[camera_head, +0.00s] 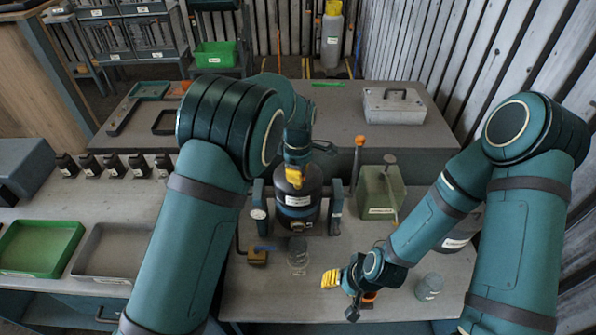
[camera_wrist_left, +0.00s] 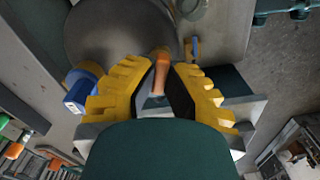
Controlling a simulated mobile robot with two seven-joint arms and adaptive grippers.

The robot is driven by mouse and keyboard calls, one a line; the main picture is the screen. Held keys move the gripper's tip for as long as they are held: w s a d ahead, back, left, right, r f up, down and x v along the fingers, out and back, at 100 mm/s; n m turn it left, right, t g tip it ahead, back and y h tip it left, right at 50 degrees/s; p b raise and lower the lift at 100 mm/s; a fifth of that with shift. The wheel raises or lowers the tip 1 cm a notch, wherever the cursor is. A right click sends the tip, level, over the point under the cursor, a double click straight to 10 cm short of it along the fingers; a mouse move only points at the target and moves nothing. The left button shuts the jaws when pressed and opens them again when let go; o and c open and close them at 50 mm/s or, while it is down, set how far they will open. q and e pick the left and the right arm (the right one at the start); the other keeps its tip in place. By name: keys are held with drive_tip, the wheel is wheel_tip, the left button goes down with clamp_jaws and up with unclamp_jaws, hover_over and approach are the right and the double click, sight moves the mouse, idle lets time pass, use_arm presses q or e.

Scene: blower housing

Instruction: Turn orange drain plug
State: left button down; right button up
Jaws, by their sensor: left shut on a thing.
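In the head view a dark rounded housing (camera_head: 297,214) with a white label stands in a frame on the table. My left gripper (camera_head: 295,177) is above it, partly hidden by my own arm. In the left wrist view the orange drain plug (camera_wrist_left: 161,62) shows as an orange stem between the yellow fingers of my left gripper (camera_wrist_left: 158,82), which is shut on it. The plug is not clear in the head view. My right gripper (camera_head: 331,278) is low over the front of the table, its yellow fingertips pointing left; its opening is unclear.
A clear glass vessel (camera_head: 298,256) stands in front of the housing. A greenish box (camera_head: 380,193) is to the right, and a small glass jar (camera_head: 429,287) stands beyond my right gripper. A grey case (camera_head: 394,106) lies behind.

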use_arm(q)
drive_tip(key=shift+n, duration=0.6)
drive_tip(key=c, duration=1)
unclamp_jaws()
drive_tip(key=shift+r, duration=0.1)
wheel_tip(320, 180, up, 12)
drive_tip(key=shift+f, duration=0.15)
drive_tip(key=shift+f, duration=0.1)
